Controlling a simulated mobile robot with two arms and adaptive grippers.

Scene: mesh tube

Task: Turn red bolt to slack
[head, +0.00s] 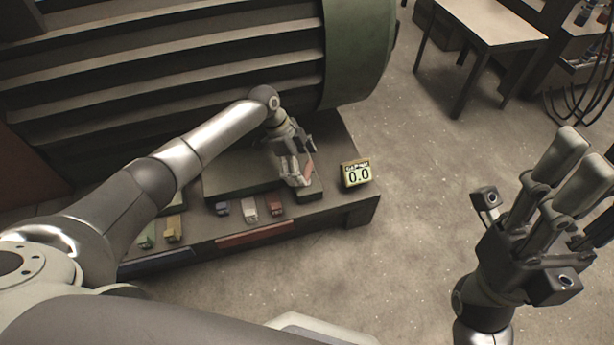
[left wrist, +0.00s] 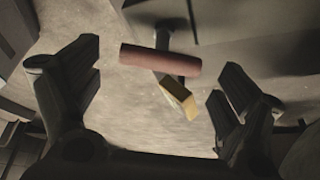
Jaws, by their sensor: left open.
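The red bolt (head: 310,168) shows as a small red piece at the right end of the platform beside the big ribbed cylinder, partly covered by my left gripper. In the left wrist view the red bolt (left wrist: 160,62) is a red bar lying crosswise on a dark stem. My left gripper (head: 299,167) is at the bolt in the head view. In the left wrist view its fingers (left wrist: 158,90) are wide apart, with the bar ahead between them and nothing gripped. My right gripper (head: 572,172) is raised at the right, away from the platform; its jaw opening is unclear.
Small blue (head: 222,208), white (head: 249,209) and red (head: 275,205) blocks line the front ledge, with green and yellow ones further left. A table (head: 487,25) stands behind; the floor between is clear.

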